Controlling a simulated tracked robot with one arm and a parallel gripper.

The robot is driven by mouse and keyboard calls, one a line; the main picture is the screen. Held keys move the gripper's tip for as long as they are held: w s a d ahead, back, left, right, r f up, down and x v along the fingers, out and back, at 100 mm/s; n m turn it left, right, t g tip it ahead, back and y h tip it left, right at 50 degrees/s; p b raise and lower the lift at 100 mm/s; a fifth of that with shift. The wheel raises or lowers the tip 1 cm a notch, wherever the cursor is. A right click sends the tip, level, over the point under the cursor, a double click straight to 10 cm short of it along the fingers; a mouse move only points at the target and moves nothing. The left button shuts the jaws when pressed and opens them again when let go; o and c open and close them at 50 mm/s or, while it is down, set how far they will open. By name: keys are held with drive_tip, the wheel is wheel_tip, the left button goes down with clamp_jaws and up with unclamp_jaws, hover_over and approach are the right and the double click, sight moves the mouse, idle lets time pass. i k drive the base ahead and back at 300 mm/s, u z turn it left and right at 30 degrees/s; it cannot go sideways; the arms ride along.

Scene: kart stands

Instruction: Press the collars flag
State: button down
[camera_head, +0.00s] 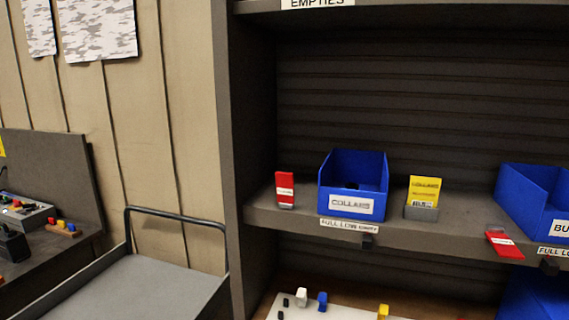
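A blue bin (353,202) labelled "COLLARS" stands on the grey shelf (420,235), right of centre. A red flag (285,188) with a small white label stands upright just left of this bin; its label is too small to read. A second red flag (504,244) lies tilted forward over the shelf edge, left of another blue bin (540,197) whose label begins "BU". My gripper is not in view.
A yellow card (424,190) in a grey holder stands right of the collars bin. A strip reading "FULL LOW EMPTY" (349,226) has a dark marker (366,241) below it. A white board (350,314) with small blocks sits underneath. A grey cart (160,290) with a handle stands left.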

sight(286, 190)
drive_tip(key=z, duration=0.05)
drive_tip(key=i, duration=0.9)
drive_tip(key=u, duration=0.05)
